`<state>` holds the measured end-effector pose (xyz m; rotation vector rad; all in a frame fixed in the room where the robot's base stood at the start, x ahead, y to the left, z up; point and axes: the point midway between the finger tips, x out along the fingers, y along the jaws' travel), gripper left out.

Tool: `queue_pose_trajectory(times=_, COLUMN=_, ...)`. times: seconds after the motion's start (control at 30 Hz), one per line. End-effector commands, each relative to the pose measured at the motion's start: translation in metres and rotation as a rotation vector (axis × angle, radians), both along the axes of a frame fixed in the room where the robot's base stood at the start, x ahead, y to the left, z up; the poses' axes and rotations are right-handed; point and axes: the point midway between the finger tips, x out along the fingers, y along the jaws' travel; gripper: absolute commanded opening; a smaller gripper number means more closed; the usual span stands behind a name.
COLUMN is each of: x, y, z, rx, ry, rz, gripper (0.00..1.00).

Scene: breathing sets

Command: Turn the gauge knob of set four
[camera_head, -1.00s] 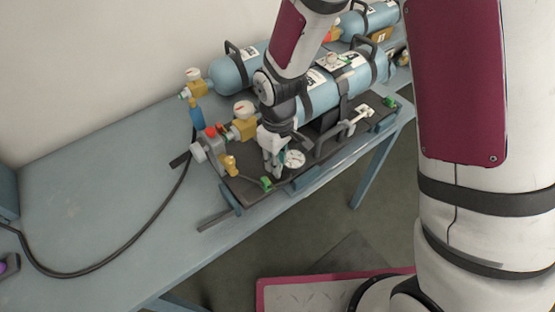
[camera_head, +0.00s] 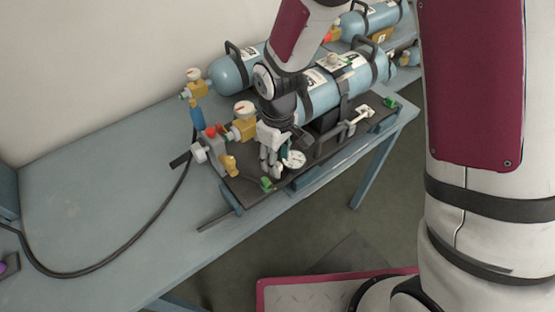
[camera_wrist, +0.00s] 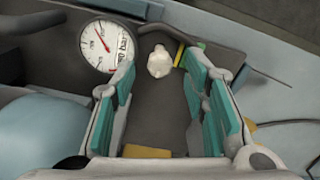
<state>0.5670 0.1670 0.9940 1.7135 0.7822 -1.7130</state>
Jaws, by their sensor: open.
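The nearest breathing set has a light blue cylinder (camera_head: 335,88) on a dark backplate (camera_head: 240,187). Its number cannot be read surely. Its round white gauge (camera_head: 293,159) lies beside my gripper (camera_head: 270,172), which points down over the plate. In the wrist view, the gauge (camera_wrist: 101,45) has a red needle and sits at upper left. A small pale knob (camera_wrist: 159,63) shows between my open gripper's (camera_wrist: 157,68) teal-padded fingertips, with space on both sides. Whether the tips are level with the knob cannot be told. In the head view, my fingers hide the knob.
A second blue cylinder (camera_head: 232,72) lies behind. Yellow-and-red valve fittings (camera_head: 240,128) stand left of my gripper, with a black hose (camera_head: 130,257) running across the bench. The blue bench (camera_head: 90,190) is mostly clear at left. A green connector (camera_head: 267,183) sits near the plate's front edge.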

Motion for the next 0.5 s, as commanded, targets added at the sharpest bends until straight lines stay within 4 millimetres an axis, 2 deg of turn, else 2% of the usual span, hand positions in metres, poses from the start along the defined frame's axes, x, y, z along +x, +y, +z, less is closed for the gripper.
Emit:
queue_pose_trajectory(times=0.3, x=0.001, y=0.000, z=0.065, rx=0.003, ry=-0.006, rz=-0.001, gripper=0.41)
queue_pose_trajectory(times=0.5, x=0.001, y=0.000, z=0.094, rx=0.002, ry=-0.004, rz=0.000, gripper=0.41)
